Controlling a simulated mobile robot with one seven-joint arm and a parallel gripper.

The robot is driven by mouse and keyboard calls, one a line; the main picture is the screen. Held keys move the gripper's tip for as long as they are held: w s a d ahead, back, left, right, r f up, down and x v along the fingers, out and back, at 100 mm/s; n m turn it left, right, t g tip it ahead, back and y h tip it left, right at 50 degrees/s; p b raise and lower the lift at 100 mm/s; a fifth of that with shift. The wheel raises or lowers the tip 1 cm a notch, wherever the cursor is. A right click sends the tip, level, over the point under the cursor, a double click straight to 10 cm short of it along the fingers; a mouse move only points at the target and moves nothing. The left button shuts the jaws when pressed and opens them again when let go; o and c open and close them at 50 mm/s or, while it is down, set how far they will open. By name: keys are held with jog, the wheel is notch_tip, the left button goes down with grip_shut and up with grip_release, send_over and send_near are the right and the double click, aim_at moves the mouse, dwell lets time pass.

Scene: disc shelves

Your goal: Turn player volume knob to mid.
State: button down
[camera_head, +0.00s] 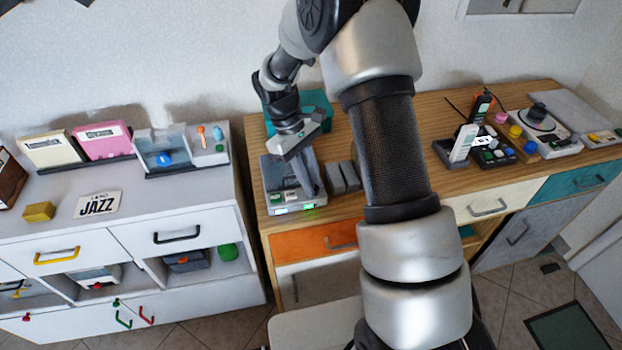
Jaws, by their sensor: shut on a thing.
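The player (268,172) is a grey box on the wooden cabinet, left of my arm. Its front edge has a small lit display and a green light, with green and white buttons above them. My gripper (306,186) points down at the top of the player, towards its right side. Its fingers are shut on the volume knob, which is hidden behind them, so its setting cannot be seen.
Grey blocks (343,178) stand close to the right of the player. A teal object (318,103) is behind it. A white shelf unit (150,212) stands to the left, across a narrow gap. A turntable (537,122) and small devices are at the far right.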

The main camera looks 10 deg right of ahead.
jog(key=shift+a, duration=0.1)
dwell(0.3)
jog(key=c, duration=1.9)
grip_release()
jog(key=p+v, duration=0.1)
jog(key=v, duration=1.6)
jog(key=shift+w+r, duration=0.1)
jog(key=shift+r, duration=0.05)
jog(key=s+d+r+m+t+p, duration=0.25)
jog(key=s+r, duration=0.25)
jog(key=r, duration=0.5)
jog(key=s+d+r+m+t+y+p, duration=0.1)
jog(key=s+r+m+t+p, duration=0.1)
jog(key=s, duration=0.8)
jog(key=s+d+r+m+t+y+p, duration=0.1)
jog(key=s+r+m+t+p, duration=0.1)
jog(key=s, duration=0.8)
notch_tip(320, 180, up, 3)
jog(key=shift+d+r+m+t+y, duration=0.1)
jog(key=shift+d+m+t+y, duration=0.4)
jog(key=shift+t, duration=0.75)
